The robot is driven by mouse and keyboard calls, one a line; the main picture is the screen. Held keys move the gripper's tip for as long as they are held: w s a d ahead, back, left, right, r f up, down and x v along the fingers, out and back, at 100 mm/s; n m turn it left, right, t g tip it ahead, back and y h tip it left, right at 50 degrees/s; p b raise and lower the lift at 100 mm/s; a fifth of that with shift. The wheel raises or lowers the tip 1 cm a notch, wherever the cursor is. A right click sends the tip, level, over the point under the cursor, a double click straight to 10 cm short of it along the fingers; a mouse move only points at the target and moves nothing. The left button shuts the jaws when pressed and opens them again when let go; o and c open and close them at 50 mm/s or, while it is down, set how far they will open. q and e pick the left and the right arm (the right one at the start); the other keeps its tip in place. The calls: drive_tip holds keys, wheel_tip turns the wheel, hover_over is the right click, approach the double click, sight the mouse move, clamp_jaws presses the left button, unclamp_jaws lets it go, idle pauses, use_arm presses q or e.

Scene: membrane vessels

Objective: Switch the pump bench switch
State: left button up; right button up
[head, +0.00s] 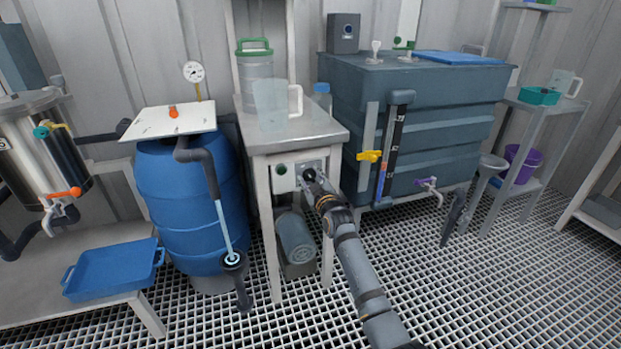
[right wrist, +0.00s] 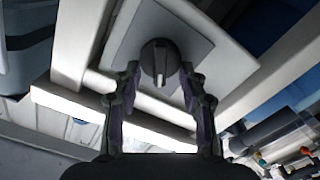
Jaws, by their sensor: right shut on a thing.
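The pump bench (head: 290,130) stands in the middle of the head view, with a small switch panel (head: 283,170) on its front below the top. In the right wrist view a dark round knob switch (right wrist: 160,58) with a pale line sits on a grey plate (right wrist: 200,40). My right gripper (head: 313,178) reaches up to the panel in the head view. The fingers partly hide the switch in the head view. My left gripper is not in view.
A clear jug (head: 270,104) and a grey canister (head: 257,72) with a green handle stand on the bench. A blue barrel (head: 190,205) is to its left, a large grey tank (head: 440,115) to its right. A grey cylinder (head: 295,238) sits under the bench. Grating covers the floor.

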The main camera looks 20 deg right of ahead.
drive_tip(key=shift+f, duration=0.1)
drive_tip(key=o, duration=1.1)
drive_tip(key=shift+s, duration=0.1)
drive_tip(key=s, duration=1.1)
drive_tip(key=shift+s+d, duration=0.2)
drive_tip(key=shift+s, duration=0.2)
